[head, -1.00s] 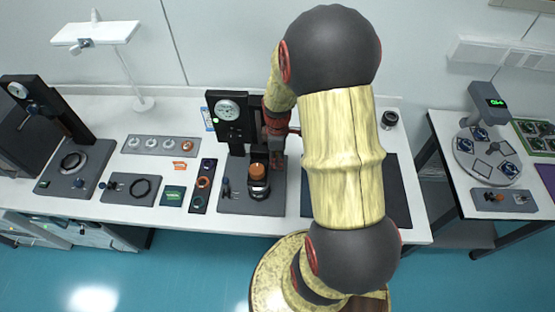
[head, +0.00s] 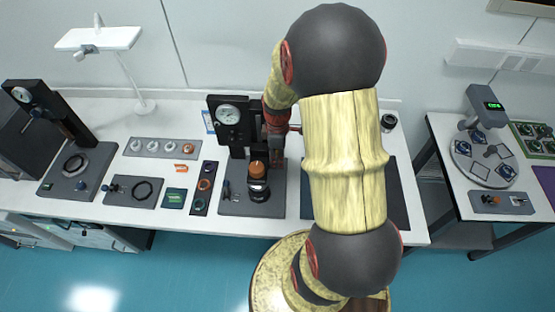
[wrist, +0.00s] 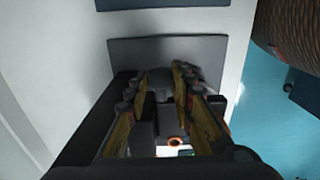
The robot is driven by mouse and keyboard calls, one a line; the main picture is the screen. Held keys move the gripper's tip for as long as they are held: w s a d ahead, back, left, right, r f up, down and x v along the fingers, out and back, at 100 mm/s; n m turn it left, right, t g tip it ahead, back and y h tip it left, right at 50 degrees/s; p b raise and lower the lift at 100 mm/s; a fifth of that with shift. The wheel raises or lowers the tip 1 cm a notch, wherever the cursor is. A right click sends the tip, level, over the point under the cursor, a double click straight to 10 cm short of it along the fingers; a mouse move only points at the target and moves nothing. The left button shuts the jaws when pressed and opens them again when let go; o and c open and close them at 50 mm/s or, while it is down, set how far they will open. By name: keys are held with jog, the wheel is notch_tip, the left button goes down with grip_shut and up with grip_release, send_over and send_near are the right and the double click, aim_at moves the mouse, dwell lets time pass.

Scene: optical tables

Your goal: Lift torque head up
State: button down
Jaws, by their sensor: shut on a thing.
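The torque station has a dark upright column with a round white dial (head: 229,114) and a grey base plate (head: 236,205). A dark jar with an orange cap (head: 258,170) stands upright on the plate. My gripper (wrist: 165,82) is at the column's right side, above the plate, and largely hidden by my arm in the head view. In the wrist view its fingers are closed about a dark grey part (wrist: 160,92), which seems to belong to the torque head. The exact contact is hard to see.
Left of the station are a strip of rings (head: 204,188), a green block (head: 174,198) and a grey tray of round parts (head: 161,148). A dark mat (head: 398,195) lies to the right. A second table with a round plate (head: 484,160) stands beyond a gap.

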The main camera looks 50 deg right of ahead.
notch_tip(320, 180, up, 6)
jog(key=p, duration=0.2)
jog(key=shift+p, duration=0.35)
jog(key=shift+f, duration=0.15)
jog(key=c, duration=1.6)
grip_release()
jog(key=shift+o, duration=0.5)
notch_tip(320, 180, up, 12)
